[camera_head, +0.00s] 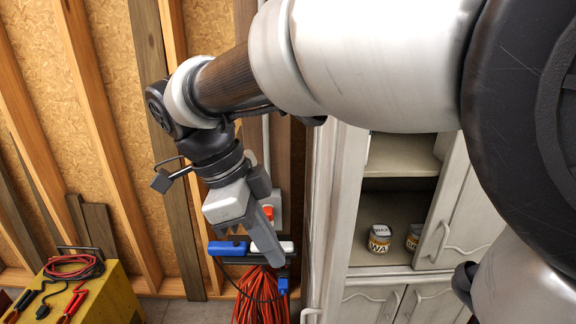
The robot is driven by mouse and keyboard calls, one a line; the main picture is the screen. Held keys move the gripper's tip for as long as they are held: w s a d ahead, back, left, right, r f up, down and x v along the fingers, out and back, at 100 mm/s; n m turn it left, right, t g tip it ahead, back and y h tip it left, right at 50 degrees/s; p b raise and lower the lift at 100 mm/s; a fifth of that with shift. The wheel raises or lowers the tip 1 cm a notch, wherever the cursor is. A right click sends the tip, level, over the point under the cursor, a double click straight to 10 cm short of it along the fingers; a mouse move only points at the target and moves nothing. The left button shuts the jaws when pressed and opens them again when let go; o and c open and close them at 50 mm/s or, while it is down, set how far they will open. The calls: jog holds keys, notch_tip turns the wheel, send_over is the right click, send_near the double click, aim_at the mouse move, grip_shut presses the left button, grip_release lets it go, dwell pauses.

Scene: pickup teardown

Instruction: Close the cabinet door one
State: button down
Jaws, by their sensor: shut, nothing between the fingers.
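A pale grey cabinet (371,275) stands at the right, with its upper left compartment open. A pale panel (336,190) along the left of the opening looks like its door swung open, seen nearly edge-on; a handle (310,315) shows at its lower left. I cannot tell for certain which door is door one. The right upper door (478,200) looks shut, with a curved handle (435,240). My gripper (273,258) is shut and empty, pointing down, left of the open panel and apart from it in the picture. My arm hides the cabinet's top.
Wax cans (380,238) stand on a shelf inside. Left of the cabinet, behind my gripper, are an orange cable coil (260,298), a blue-handled item (228,248) and a wall socket (268,212). A yellow box (95,300) with clamps and cables sits at the lower left.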

jog(key=d+f+p, duration=0.1)
jog(key=d+f, duration=0.5)
jog(key=shift+s+d+f, duration=0.2)
jog(key=shift+d+f, duration=0.1)
jog(key=shift+d, duration=0.1)
jog(key=shift+d, duration=0.1)
